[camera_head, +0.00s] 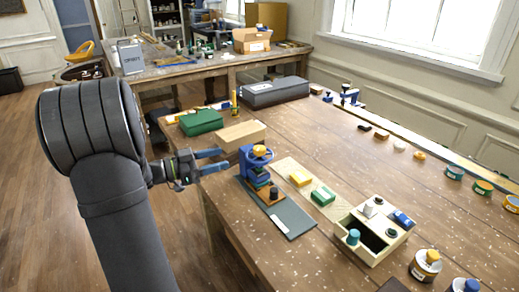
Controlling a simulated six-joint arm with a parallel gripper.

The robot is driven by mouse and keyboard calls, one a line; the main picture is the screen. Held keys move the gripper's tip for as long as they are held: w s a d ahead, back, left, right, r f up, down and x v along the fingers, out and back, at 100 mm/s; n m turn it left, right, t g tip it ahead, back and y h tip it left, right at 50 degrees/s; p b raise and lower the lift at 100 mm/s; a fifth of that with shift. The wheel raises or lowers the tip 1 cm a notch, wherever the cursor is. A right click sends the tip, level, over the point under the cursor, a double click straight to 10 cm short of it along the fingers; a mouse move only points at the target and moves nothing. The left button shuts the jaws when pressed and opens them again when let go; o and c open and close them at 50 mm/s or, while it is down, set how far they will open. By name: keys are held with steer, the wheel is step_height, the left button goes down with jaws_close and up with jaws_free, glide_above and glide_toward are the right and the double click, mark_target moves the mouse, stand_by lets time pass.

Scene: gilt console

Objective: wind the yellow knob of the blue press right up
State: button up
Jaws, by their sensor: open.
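The blue press (243,160) stands upright near the left edge of the wooden table. Its yellow knob (260,150) sits at the top, within a blue wheel-like ring. Under it are a brown base and a small dark piece. My gripper (225,159) reaches in from the left with its two blue fingers apart and nothing between them. It is just left of the press, at about the knob's height, and a small gap to the press shows. How far the press is wound cannot be told.
A light wooden block (241,135) lies just behind the gripper, with a green case (201,122) beyond. A grey-blue mat (291,219) lies in front of the press. A board with yellow (300,179) and green (323,196) blocks and a compartment box (367,249) are to the right. The middle of the table is clear.

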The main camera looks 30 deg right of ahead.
mark_target(259, 147)
steer(key=d, duration=0.4)
steer(key=s+d, duration=0.1)
steer(key=d, duration=0.4)
steer(key=s+d, duration=0.1)
steer(key=d, duration=0.3)
steer(key=shift+s+d, duration=0.15)
steer(key=shift+d, duration=0.05)
steer(key=shift+c, duration=0.2)
steer(key=c, duration=0.9)
